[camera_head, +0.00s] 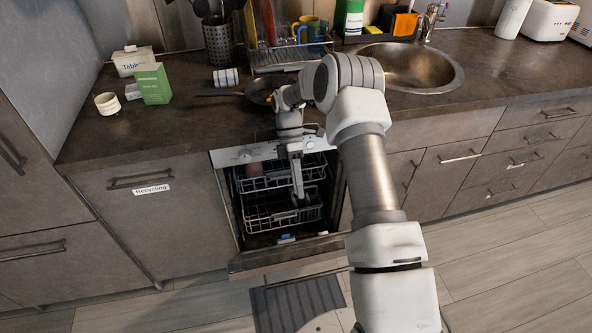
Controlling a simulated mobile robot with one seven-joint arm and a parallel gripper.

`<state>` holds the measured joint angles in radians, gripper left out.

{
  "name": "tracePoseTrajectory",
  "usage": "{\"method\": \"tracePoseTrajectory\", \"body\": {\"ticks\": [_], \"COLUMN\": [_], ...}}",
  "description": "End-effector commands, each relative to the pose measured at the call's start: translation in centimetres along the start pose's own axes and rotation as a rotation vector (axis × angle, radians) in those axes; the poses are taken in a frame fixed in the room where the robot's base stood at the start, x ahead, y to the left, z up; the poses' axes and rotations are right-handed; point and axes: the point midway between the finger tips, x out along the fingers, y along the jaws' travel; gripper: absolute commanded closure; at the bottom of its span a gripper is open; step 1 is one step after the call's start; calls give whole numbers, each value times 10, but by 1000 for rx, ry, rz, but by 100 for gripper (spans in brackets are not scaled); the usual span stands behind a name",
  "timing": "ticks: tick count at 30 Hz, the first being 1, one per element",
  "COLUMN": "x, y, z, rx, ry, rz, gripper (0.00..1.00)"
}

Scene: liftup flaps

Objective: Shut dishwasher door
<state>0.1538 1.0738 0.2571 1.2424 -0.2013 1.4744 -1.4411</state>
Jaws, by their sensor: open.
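The dishwasher (281,195) is built in under the counter, left of my arm. Its front is open and the racks inside show. The dishwasher door (285,257) is lowered and shows as a dark, narrow panel along the bottom front of the opening; its exact angle is hard to tell. My gripper (299,192) points downward in front of the opening, above the door, with the racks behind it. It is open and holds nothing that I can see. Whether it touches the door or a rack cannot be told. My arm hides the right side of the opening.
An upper rack (262,180) holds a reddish item. A recycling drawer (150,215) is shut at the left. A striped dark mat (290,305) lies on the floor in front.

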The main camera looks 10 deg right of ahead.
Motion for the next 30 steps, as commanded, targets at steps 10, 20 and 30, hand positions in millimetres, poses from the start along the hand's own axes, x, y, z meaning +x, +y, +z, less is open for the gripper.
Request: {"method": "tracePoseTrajectory", "body": {"ticks": [10,20,30], "x": [-38,-40,-30], "y": [0,0,-2], "z": [0,0,5], "rx": [-2,-1,37], "ry": [0,0,45], "rz": [-1,-1,-23], "gripper": [55,61,100]}}
